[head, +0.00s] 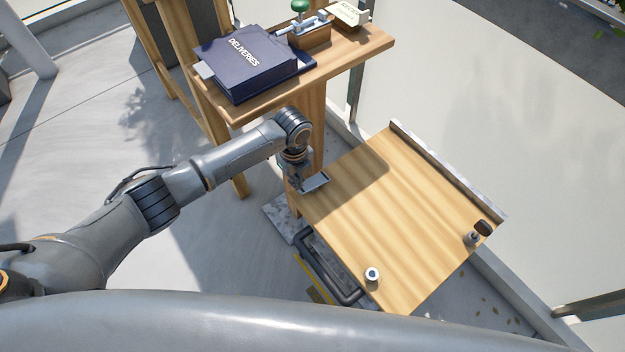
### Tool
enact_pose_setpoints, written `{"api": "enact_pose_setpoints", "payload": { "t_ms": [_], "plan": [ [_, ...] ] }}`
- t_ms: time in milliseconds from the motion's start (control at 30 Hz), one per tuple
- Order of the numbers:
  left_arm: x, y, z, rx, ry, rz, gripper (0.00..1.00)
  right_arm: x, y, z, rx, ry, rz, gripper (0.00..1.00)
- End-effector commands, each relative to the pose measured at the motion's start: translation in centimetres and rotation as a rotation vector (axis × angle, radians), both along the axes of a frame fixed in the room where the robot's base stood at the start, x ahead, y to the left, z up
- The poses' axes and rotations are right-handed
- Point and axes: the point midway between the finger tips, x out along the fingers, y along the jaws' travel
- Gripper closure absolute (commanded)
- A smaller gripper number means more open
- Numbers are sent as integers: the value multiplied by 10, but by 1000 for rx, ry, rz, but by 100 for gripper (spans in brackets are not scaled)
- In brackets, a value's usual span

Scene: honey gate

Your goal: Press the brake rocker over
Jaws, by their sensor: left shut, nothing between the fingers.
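My left arm reaches in from the left, and its gripper (312,183) points down at the left corner of a wooden platform (400,215). The gripper is shut and looks empty. It is too small to tell whether it touches the wood. I cannot make out a brake rocker for certain. A dark looped bar (332,268) runs along the platform's near left edge, with a yellow strip (313,284) beside it. My right gripper is not in view.
A wooden shelf (365,52) behind the arm bears a blue "DELIVERIES" binder (245,62), a green-knobbed clamp (300,6) and a small sign (349,14).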

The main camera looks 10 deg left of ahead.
Motion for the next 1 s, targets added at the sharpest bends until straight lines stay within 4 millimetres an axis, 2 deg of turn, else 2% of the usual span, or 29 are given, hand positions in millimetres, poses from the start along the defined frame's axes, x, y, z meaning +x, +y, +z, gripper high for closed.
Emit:
{"api": "enact_pose_setpoints", "payload": {
  "t_ms": [367, 1000],
  "plan": [
    [0, 0, -1, 0, 0, 0, 100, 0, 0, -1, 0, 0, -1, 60],
    [0, 0, -19, 1, 1, 0, 100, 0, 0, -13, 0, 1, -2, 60]
  ]
}}
